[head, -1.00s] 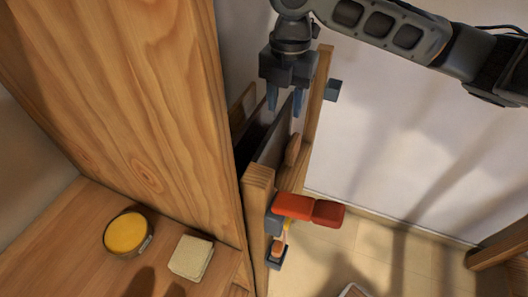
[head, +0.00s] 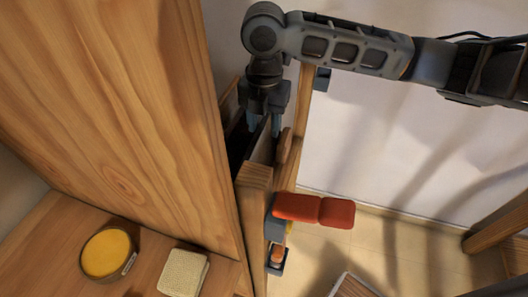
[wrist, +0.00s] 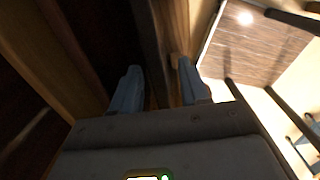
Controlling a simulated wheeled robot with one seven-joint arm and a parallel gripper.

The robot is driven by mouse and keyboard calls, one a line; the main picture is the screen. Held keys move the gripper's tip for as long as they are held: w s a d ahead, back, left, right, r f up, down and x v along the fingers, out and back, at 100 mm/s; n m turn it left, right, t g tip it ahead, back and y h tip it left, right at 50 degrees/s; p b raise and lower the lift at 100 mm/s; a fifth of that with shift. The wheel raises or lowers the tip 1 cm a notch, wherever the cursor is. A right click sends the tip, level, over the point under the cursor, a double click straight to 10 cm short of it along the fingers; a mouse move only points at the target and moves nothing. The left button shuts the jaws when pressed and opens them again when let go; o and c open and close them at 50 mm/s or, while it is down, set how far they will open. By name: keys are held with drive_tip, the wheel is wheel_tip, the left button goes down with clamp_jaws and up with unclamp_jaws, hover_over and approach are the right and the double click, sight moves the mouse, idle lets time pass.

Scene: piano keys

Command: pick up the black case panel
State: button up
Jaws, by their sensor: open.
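The black case panel (head: 263,149) stands upright on edge in a narrow wooden rack beside the big wooden cabinet. In the head view my gripper (head: 264,129) points down over its top edge, with one finger on either side. In the wrist view the dark panel (wrist: 151,45) runs between the two blue-grey fingers of my gripper (wrist: 158,70). The fingers are open and apart. I cannot tell whether either one touches the panel. The panel's lower part is hidden in the rack.
The wooden cabinet side (head: 120,100) rises close to the left of my gripper. A wooden post (head: 253,200) stands at the rack's near end, with red pads (head: 312,209) beside it. A yellow-topped tin (head: 107,253) and a pale sponge-like block (head: 184,271) lie on the wooden surface.

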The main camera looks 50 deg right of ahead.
drive_tip(key=shift+f, duration=0.7)
drive_tip(key=shift+c, duration=0.3)
clamp_jaws()
idle(0.6)
